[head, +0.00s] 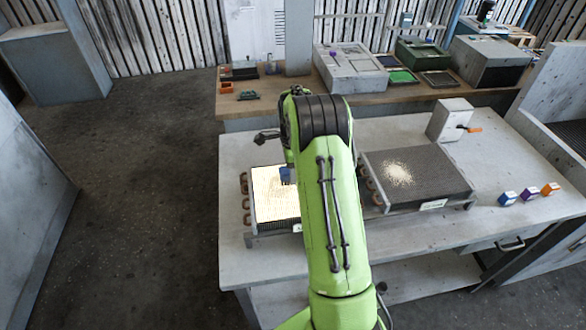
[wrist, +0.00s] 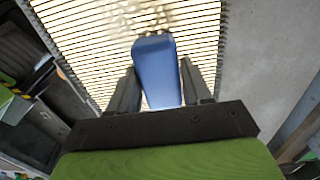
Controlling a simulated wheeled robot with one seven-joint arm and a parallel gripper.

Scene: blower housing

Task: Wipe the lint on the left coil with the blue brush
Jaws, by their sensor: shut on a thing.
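My gripper (wrist: 160,78) is shut on the blue brush (wrist: 157,62), whose head points away from the wrist. In the head view the brush (head: 287,174) shows as a small blue piece over the far part of the left coil (head: 272,205). The left coil is brightly lit, with fine fins, and also fills the upper wrist view (wrist: 90,40). A faint mottled lint patch (wrist: 150,18) lies on its fins just beyond the brush. I cannot tell whether the brush touches the fins. My arm hides the coil's right side in the head view.
The right coil (head: 430,182) carries a pale lint patch (head: 398,174). A grey box (head: 450,120) with an orange handle stands behind it. Small blue (head: 508,198), purple (head: 529,194) and orange (head: 550,188) blocks sit at the right. The front of the grey table (head: 420,235) is clear.

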